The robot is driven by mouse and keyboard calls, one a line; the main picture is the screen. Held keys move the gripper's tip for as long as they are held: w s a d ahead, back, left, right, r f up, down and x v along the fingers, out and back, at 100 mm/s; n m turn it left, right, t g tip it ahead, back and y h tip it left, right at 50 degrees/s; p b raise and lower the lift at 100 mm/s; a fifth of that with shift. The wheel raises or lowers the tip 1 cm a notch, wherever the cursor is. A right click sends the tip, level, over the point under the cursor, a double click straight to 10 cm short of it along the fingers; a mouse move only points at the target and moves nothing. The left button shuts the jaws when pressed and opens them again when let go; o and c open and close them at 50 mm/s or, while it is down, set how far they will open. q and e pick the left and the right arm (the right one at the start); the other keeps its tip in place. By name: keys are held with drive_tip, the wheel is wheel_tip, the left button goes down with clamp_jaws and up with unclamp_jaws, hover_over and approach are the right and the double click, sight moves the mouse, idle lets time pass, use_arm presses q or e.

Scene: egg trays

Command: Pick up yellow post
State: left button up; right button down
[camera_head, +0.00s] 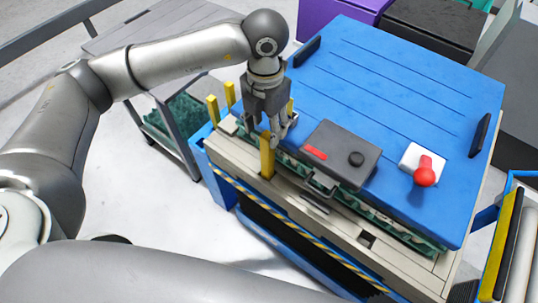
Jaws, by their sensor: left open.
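A yellow post (267,158) stands upright at the front edge of the beige and blue workstation. My left gripper (278,138) points down right at the top of this post, with its fingers open. Its fingers overlap the post's upper end in the view, and I cannot tell whether they touch it. Other yellow posts stand at the left corner of the workstation, one (213,109) in front and one (230,94) behind. Another bit of yellow shows just behind my left gripper. My right gripper is not in view.
A red knob on a white block (423,163) is further right on the blue top (400,85). A grey cart (180,135) stands at the left.

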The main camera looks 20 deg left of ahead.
sight(267, 147)
use_arm(q)
drive_tip(key=shift+f, duration=1.35)
drive_tip(key=f+p, duration=0.1)
drive_tip(key=f, duration=0.1)
drive_tip(key=f+p, duration=0.1)
drive_tip(key=f, duration=0.1)
drive_tip(key=shift+s+d+f, duration=0.1)
drive_tip(key=shift+d+f, duration=0.05)
drive_tip(key=shift+d, duration=0.05)
drive_tip(key=shift+f, duration=0.45)
clamp_jaws()
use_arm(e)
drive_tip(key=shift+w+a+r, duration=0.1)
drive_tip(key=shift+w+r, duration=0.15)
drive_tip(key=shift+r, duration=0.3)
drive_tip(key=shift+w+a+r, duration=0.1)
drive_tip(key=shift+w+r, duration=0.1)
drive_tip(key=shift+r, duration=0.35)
